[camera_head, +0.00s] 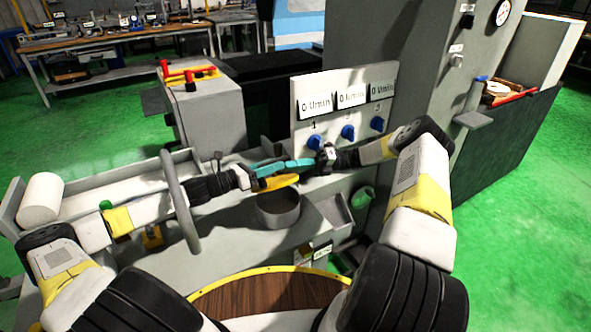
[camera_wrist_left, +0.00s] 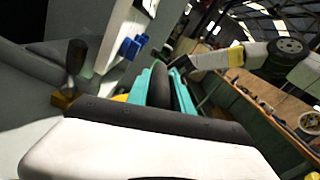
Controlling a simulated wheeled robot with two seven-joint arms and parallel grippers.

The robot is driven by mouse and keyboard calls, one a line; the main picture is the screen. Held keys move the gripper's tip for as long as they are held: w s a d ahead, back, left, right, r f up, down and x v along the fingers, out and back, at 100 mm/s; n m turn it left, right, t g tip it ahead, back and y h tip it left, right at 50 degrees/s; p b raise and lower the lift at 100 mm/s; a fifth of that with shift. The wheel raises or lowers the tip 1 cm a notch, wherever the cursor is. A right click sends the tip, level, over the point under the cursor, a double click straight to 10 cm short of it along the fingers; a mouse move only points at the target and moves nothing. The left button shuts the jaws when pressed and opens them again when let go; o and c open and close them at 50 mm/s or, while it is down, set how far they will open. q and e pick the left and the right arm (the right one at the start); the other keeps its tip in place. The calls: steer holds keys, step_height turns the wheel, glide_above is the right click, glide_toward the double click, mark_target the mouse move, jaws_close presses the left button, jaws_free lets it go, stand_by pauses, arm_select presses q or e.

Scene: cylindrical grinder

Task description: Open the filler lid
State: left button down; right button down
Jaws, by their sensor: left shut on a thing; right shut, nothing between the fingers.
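The yellow filler lid (camera_head: 277,183) stands raised over the round grey filler neck (camera_head: 278,214), whose top shows open below it. A bit of the yellow also shows in the left wrist view (camera_wrist_left: 120,97). My left gripper (camera_head: 272,168) reaches in from the left just above the lid, its teal fingers shut on it; they hide the exact grip. In the left wrist view a dark part shows between these fingers (camera_wrist_left: 160,88). My right gripper (camera_head: 296,163) is shut and empty, its teal fingertips close to the left ones, before the panel; I cannot tell whether they touch.
Behind stands a white panel (camera_head: 343,88) with flow labels and blue knobs (camera_head: 348,132) numbered 1 to 3. A grey handwheel ring (camera_head: 181,202) is near my left forearm. A round wooden top (camera_head: 270,301) with a yellow rim is in front. Green floor is free at the right.

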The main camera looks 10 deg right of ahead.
arm_select(q)
steer(key=c, duration=1.3)
jaws_free()
steer(key=shift+s+d+f, duration=0.15)
steer(key=shift+s+f, duration=0.1)
steer(key=shift+f, duration=0.1)
arm_select(e)
steer(key=shift+w+a+r, duration=0.2)
steer(key=shift+w+r, duration=0.1)
steer(key=shift+w, duration=0.15)
arm_select(q)
steer(key=shift+o, duration=0.5)
steer(key=shift+r, duration=0.1)
arm_select(e)
steer(key=shift+s+f, duration=0.1)
